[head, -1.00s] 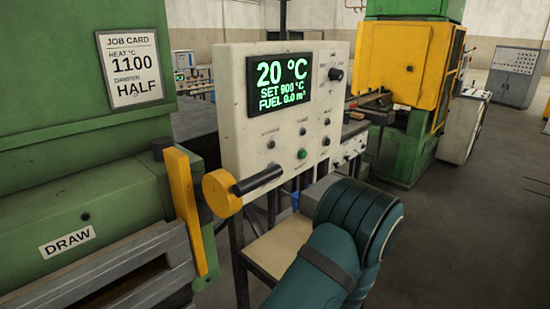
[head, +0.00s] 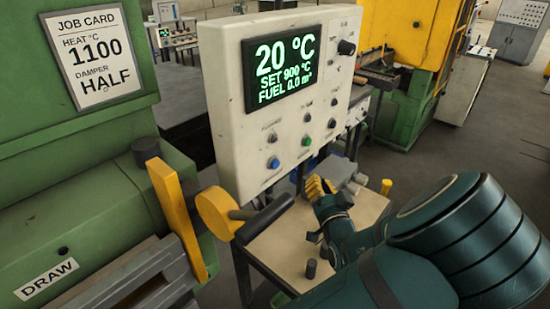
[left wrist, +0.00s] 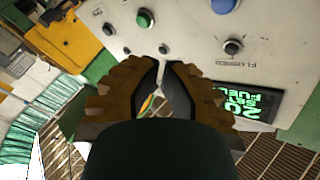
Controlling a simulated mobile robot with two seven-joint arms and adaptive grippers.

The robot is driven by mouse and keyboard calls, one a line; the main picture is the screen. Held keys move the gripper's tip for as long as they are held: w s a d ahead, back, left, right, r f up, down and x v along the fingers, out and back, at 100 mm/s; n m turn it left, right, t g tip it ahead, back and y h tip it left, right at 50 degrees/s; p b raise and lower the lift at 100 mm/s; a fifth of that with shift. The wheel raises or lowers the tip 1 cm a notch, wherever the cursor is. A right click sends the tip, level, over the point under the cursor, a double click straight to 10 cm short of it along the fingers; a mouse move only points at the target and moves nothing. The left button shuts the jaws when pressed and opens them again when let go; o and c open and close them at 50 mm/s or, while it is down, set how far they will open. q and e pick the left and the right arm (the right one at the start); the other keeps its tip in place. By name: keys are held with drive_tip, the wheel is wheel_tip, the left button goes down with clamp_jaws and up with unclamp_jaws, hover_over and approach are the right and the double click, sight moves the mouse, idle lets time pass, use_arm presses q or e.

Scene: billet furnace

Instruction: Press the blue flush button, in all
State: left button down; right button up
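The blue button (head: 273,163) is a round cap low on the left of the cream control panel (head: 228,110). In the left wrist view, the blue button (left wrist: 224,5) is at the top edge, partly cut off. My left gripper (head: 318,186) is in front of and below the panel, right of and lower than the blue button, apart from it. In the left wrist view, the yellow-brown fingers of my left gripper (left wrist: 163,68) converge with their tips together, holding nothing. My right gripper is not in view.
A green button (head: 307,141) and several dark knobs share the panel. A yellow disc with a dark handle (head: 265,217) sticks out below the blue button. A yellow lever (head: 177,218) stands left.

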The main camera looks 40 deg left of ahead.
sight(275, 164)
use_arm(q)
drive_tip(key=shift+s+d, duration=0.1)
drive_tip(key=a+b, duration=0.2)
drive_tip(key=a, duration=0.7)
drive_tip(key=shift+w, duration=0.35)
idle(1.4)
drive_tip(key=shift+a, duration=0.35)
drive_tip(key=shift+w+a, duration=0.1)
drive_tip(key=shift+a, duration=0.3)
idle(0.7)
drive_tip(key=shift+d+p, duration=0.3)
drive_tip(key=shift+d, duration=0.5)
